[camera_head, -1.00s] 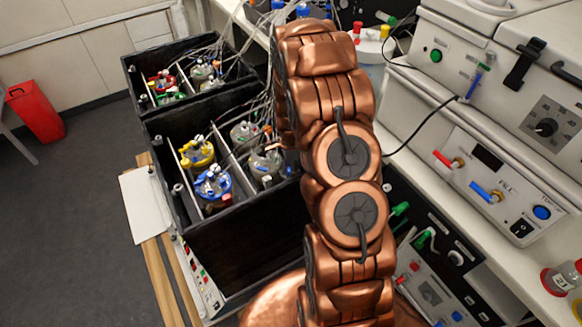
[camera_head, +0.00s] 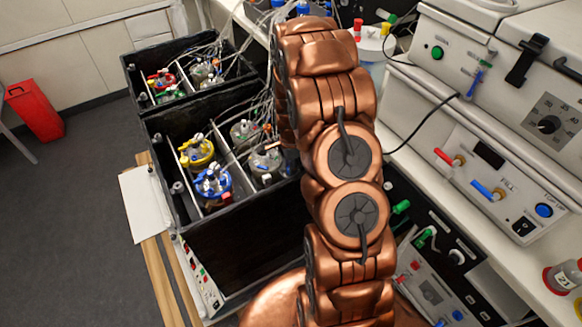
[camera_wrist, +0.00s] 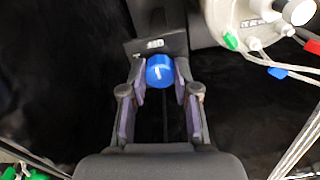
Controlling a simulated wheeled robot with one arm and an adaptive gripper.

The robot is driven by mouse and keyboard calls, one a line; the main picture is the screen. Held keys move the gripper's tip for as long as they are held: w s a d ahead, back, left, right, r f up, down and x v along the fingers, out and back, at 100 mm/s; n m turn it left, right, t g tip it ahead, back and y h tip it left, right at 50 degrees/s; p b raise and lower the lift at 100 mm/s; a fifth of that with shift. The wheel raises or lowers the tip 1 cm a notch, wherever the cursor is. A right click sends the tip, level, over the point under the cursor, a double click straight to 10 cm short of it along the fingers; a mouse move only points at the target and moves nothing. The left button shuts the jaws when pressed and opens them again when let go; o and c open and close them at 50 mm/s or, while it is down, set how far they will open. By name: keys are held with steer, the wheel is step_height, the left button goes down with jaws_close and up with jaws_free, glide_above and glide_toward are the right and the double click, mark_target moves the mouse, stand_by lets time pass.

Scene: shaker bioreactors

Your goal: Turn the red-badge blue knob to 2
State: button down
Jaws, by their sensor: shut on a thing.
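In the wrist view a blue knob (camera_wrist: 159,71) with a short white mark on its face sits between the fingertips of my gripper (camera_wrist: 161,75). The white mark points up, tilted slightly to the right. The two fingers are shut on the knob's left and right sides. A small dark plate (camera_wrist: 155,45) with pale lettering is just above the knob; the lettering is too small to read. I see no red badge beside the knob. In the head view my copper arm hides my gripper and this knob.
A glass vessel (camera_wrist: 258,18) with coloured caps and tubes stands close at the upper right in the wrist view. The head view shows black boxes (camera_head: 240,240) of vessels left of my arm and a bench with instruments (camera_head: 490,180) on the right.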

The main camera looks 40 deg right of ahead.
steer(key=n+b, duration=0.4)
steer(key=b, duration=0.1)
steer(key=shift+f+n+b, duration=0.3)
steer(key=shift+f+b, duration=0.05)
steer(key=n+b, duration=0.3)
steer(key=shift+r+n, duration=0.1)
steer(key=shift+n, duration=0.2)
steer(key=n+b, duration=0.2)
steer(key=n, duration=0.1)
steer(key=shift+n+b, duration=0.3)
steer(key=n+b, duration=0.2)
steer(key=n, duration=0.3)
steer(key=shift+r+b, duration=0.15)
steer(key=shift+b, duration=0.15)
steer(key=n+b, duration=0.1)
steer(key=n, duration=0.5)
steer(key=shift+s, duration=0.1)
steer(key=shift+n, duration=0.3)
steer(key=c, duration=0.9)
jaws_free()
steer(key=shift+o, duration=0.2)
